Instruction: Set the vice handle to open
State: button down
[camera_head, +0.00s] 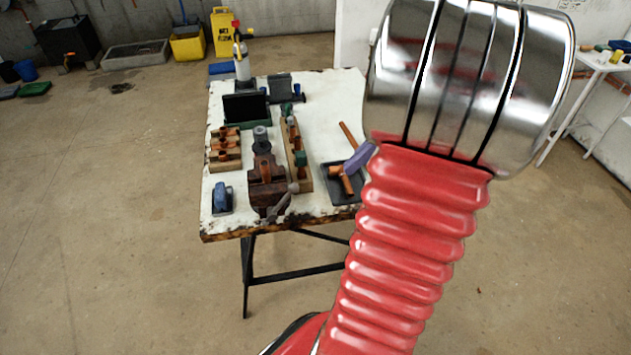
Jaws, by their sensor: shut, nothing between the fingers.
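A rusty brown vice (265,172) stands at the front of the white-topped workbench (222,106). Its grey handle (281,204) is on the near side, close to the front edge. The handle slants from lower left to upper right, with a round knob at its upper end.
Wooden racks with fittings flank the vice. A blue tool (222,197) lies to its left; a dark tray (335,181) with copper-coloured pipe parts lies to its right. A gas bottle (241,66) stands at the back. The floor left of the bench is clear.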

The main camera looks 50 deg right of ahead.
jog(key=shift+f, duration=0.1)
jog(key=w+a+f, duration=0.6)
jog(key=a, duration=0.1)
jog(key=shift+w+a, duration=0.15)
dwell(0.4)
dwell(0.5)
